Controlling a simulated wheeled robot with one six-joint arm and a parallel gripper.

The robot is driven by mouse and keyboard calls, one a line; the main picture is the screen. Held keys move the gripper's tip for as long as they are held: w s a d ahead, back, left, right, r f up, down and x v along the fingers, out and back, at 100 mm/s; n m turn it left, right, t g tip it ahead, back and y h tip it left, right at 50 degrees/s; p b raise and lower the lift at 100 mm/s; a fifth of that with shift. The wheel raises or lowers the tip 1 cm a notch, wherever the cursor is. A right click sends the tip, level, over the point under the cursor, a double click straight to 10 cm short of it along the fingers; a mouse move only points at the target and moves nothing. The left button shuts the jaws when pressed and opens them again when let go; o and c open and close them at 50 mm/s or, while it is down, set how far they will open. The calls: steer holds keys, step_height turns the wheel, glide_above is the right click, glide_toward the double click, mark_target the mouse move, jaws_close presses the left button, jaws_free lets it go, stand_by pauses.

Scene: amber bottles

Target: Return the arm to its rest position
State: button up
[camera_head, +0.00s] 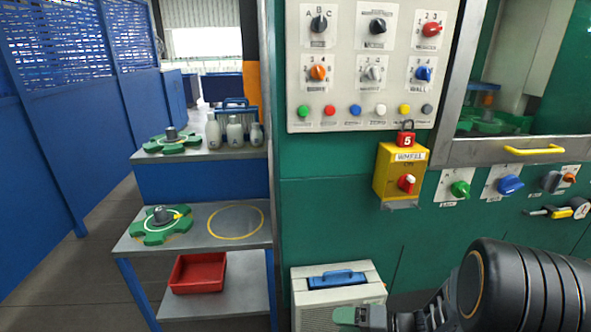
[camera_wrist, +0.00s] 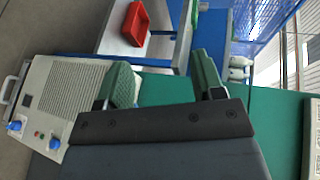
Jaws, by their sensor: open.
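My gripper shows in the wrist view (camera_wrist: 164,78) with its two green-padded fingers apart and nothing between them. In the head view only a green finger part of my gripper (camera_head: 358,317) shows at the bottom edge, in front of the lower part of a beige box (camera_head: 345,292). My black arm reaches in from the lower right, close to the green machine front. The rest of the gripper is cut off or hidden in the head view.
A shelf rack (camera_head: 195,217) at left holds pale bottles (camera_head: 235,133), green star-shaped parts (camera_head: 160,224) and a red bin (camera_head: 198,273). A knob panel (camera_head: 370,62), yellow switch box (camera_head: 401,172) and yellow handle (camera_head: 534,151) are on the green machine. Floor at far left is clear.

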steer(key=s+r+n+g+h+p, duration=0.2)
steer(key=s+r+g+h+p, duration=0.15)
steer(key=r, duration=0.25)
steer(key=s+r+n+g+h+p, duration=0.1)
steer(key=s+r+g+h+p, duration=0.1)
steer(key=r+h+p, duration=0.35)
steer(key=d+r+t+h+p, duration=0.2)
steer(key=r, duration=0.5)
steer(key=d+r+t+h+p, duration=0.2)
steer(key=r+t+h, duration=0.1)
steer(key=r, duration=0.4)
steer(key=shift+w+d+p, duration=0.3)
steer(key=shift+w+d, duration=0.05)
steer(key=shift+w, duration=0.05)
steer(key=shift+f, duration=0.1)
steer(key=shift+c, duration=0.4)
